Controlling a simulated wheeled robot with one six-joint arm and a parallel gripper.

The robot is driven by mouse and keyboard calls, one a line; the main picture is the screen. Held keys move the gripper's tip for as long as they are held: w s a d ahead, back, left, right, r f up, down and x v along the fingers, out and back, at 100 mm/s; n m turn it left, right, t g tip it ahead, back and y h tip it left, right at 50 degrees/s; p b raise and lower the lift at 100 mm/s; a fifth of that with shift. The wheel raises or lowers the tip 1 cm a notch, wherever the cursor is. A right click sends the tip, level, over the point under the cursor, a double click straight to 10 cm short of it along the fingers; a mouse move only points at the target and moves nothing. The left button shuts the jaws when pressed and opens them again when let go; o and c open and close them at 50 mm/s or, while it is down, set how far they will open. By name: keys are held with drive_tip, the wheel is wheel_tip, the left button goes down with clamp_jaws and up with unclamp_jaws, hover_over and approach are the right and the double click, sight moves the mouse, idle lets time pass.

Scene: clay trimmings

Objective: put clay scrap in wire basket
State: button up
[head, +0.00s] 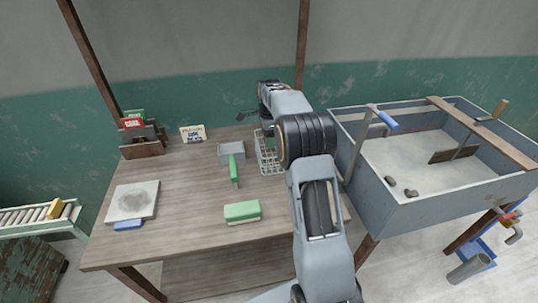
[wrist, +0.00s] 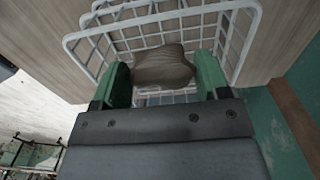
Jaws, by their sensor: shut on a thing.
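The clay scrap (wrist: 163,68) is a grey-brown lump in the wrist view. My gripper (wrist: 162,75) has green fingers, one on each side of the lump, and is shut on it. The white wire basket (wrist: 245,42) surrounds the lump in this view, with its bars beyond and to both sides. Whether the lump touches the basket floor I cannot tell. In the head view the wire basket (head: 268,162) stands at the table's right side, partly hidden by my arm. The lump is hidden there.
The wooden table (head: 185,190) holds a grey box (head: 231,151), a green-handled tool (head: 234,170), a green block (head: 242,211) and a pale slab (head: 133,201). A large grey trough (head: 420,209) stands close on the right.

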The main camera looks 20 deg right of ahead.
drive_tip(key=shift+f, duration=4)
drive_tip(key=shift+f, duration=0.1)
drive_tip(key=o, duration=0.9)
drive_tip(key=shift+o, duration=0.2)
wheel_tip(320, 180, up, 12)
drive_tip(key=shift+f, duration=0.2)
drive_tip(key=shift+s+a+r, duration=0.1)
drive_tip(key=shift+r, duration=0.25)
drive_tip(key=s+a+r+n+t, duration=0.1)
drive_tip(key=s+a+r+n, duration=0.3)
drive_tip(key=s, duration=0.3)
drive_tip(key=s+a+r+n+t, duration=0.1)
drive_tip(key=s+a+r+n, duration=0.1)
drive_tip(key=s+a+n, duration=0.3)
drive_tip(key=s+a+f+n, duration=0.1)
drive_tip(key=s+f+n, duration=0.1)
drive_tip(key=s+n, duration=0.3)
drive_tip(key=s+a+f+n+t, duration=0.1)
drive_tip(key=s+n, duration=0.5)
drive_tip(key=s, duration=0.6)
drive_tip(key=shift+s+a+f, duration=0.35)
drive_tip(key=shift+a+f, duration=0.25)
drive_tip(key=shift+f, duration=0.7)
